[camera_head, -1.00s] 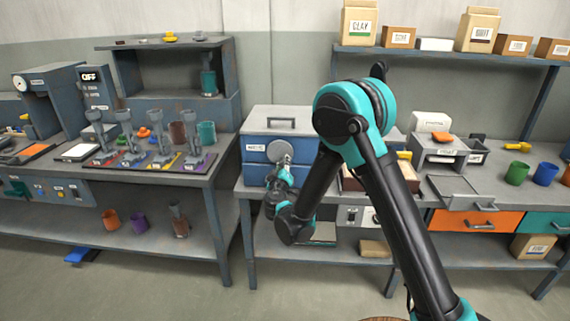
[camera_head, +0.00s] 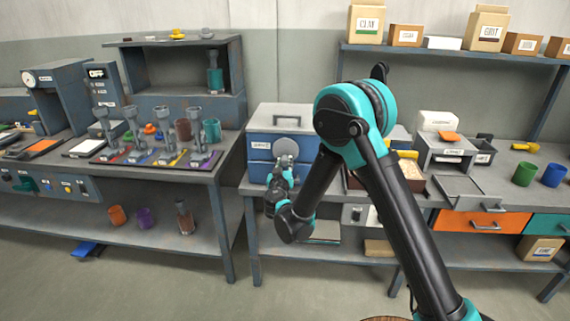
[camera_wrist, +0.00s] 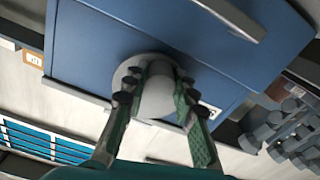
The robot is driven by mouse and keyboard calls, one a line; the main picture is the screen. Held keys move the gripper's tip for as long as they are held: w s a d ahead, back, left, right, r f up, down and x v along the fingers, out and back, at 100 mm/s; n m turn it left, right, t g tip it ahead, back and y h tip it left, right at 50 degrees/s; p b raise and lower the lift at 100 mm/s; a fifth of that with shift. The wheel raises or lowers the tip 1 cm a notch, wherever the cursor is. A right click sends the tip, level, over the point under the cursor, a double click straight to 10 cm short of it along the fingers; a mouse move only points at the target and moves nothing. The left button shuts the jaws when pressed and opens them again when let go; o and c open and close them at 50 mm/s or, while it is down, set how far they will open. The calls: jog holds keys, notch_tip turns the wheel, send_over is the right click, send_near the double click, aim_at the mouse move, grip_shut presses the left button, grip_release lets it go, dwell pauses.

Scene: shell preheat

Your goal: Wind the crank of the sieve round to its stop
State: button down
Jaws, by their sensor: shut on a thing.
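A blue box with a grey lid (camera_head: 281,117) stands at the left end of the middle bench. A round grey disc (camera_head: 286,147) is on its front; I cannot read the box's label clearly. In the wrist view, a thick grey knob (camera_wrist: 157,97) stands out from the disc (camera_wrist: 124,73) on the blue front (camera_wrist: 105,40). My gripper (camera_wrist: 155,92) is shut on this knob, one finger on each side. In the head view my gripper (camera_head: 283,168) is in front of the box, partly hidden by my own wrist. No separate crank arm can be made out.
A grey bar handle (camera_wrist: 232,18) crosses near the box front in the wrist view. To the left, several grey tools stand on coloured mats on a bench (camera_head: 200,172). Right of my arm are a grey tray (camera_head: 462,190) and a green cup (camera_head: 525,174).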

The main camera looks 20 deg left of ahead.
dwell(0.3)
jog(key=c, duration=1.2)
grip_release()
jog(key=v, duration=1.2)
